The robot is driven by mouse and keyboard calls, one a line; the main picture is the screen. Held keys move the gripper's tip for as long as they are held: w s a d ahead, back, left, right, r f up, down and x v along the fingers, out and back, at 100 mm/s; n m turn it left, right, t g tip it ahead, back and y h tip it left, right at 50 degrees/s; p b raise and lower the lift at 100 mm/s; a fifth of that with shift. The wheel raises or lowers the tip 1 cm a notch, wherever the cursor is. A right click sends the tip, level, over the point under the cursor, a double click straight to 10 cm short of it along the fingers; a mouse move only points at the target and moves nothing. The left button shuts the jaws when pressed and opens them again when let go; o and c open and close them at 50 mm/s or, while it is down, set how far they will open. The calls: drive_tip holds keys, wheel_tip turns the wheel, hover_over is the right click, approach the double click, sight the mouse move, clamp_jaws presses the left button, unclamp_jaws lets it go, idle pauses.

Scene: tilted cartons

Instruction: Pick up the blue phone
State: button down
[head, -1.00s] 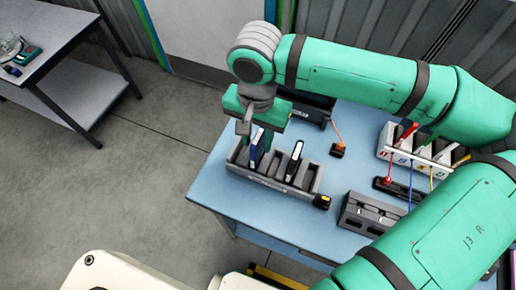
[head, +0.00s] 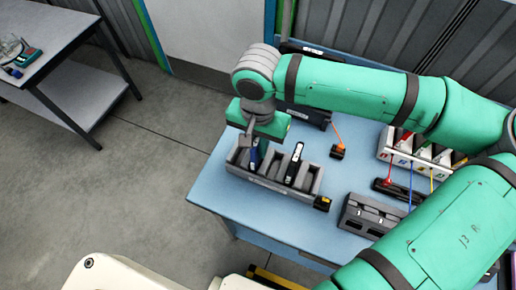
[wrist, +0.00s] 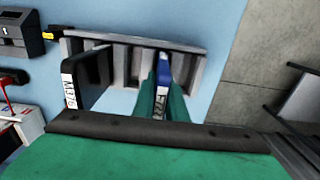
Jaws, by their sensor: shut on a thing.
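The blue phone (head: 255,156) stands upright in the left part of a grey slotted rack (head: 262,181) on the blue table. My gripper (head: 250,143) is above it, with its fingers shut on its upper part. In the wrist view, the blue phone (wrist: 165,72) with a white label strip sits between the two green fingers of my gripper (wrist: 162,105). Its lower part is hidden in the rack. A black phone (head: 295,163) with a white label stands in another slot to the right; it also shows in the wrist view (wrist: 86,78).
A small black-and-yellow item (head: 322,203) is at the rack's right end. A grey block (head: 370,213) and a white holder with coloured cables (head: 425,152) stand further right. Another grey table (head: 50,60) is far left.

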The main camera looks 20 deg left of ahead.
wheel_tip(320, 180, up, 10)
idle(0.5)
drive_tip(key=shift+r, duration=0.8)
idle(0.7)
drive_tip(key=shift+r, duration=2.4)
